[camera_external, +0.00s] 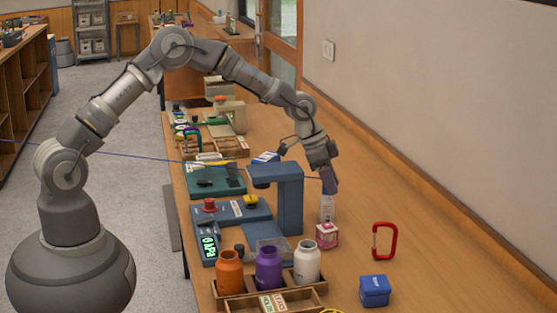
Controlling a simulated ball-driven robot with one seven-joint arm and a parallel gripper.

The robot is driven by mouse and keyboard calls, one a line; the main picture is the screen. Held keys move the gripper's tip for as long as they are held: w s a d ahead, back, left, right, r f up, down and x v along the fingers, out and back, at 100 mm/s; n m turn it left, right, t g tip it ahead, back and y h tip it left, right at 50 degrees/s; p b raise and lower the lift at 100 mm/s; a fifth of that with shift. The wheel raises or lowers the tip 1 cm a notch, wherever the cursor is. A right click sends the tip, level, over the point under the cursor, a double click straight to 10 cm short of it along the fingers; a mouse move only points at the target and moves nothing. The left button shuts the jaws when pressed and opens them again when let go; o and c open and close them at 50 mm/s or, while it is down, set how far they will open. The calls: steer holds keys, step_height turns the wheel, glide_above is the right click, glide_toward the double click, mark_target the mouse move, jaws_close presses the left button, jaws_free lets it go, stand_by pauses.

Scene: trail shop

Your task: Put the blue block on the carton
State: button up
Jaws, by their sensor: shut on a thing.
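My gripper (328,178) points down over the middle of the table, right of the blue stand. A pink and white carton (327,236) sits on the table in front of the bottle. A blue box with white lettering (375,291) sits at the front right, apart from the gripper.
A blue stand (290,200) rises left of my gripper. A wooden tray (262,299) holds orange, purple and white bottles. A red carabiner (384,241) stands to the right. Several tools and parts crowd the table's left side. The table's right side is mostly bare.

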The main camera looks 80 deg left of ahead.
steer(key=shift+f, duration=0.7)
steer(key=shift+f, duration=0.15)
steer(key=o, duration=1)
steer(key=shift+o, duration=0.2)
steer(key=p+v, duration=0.3)
steer(key=v, duration=0.9)
steer(key=shift+p, duration=0.35)
steer(key=shift+r, duration=0.2)
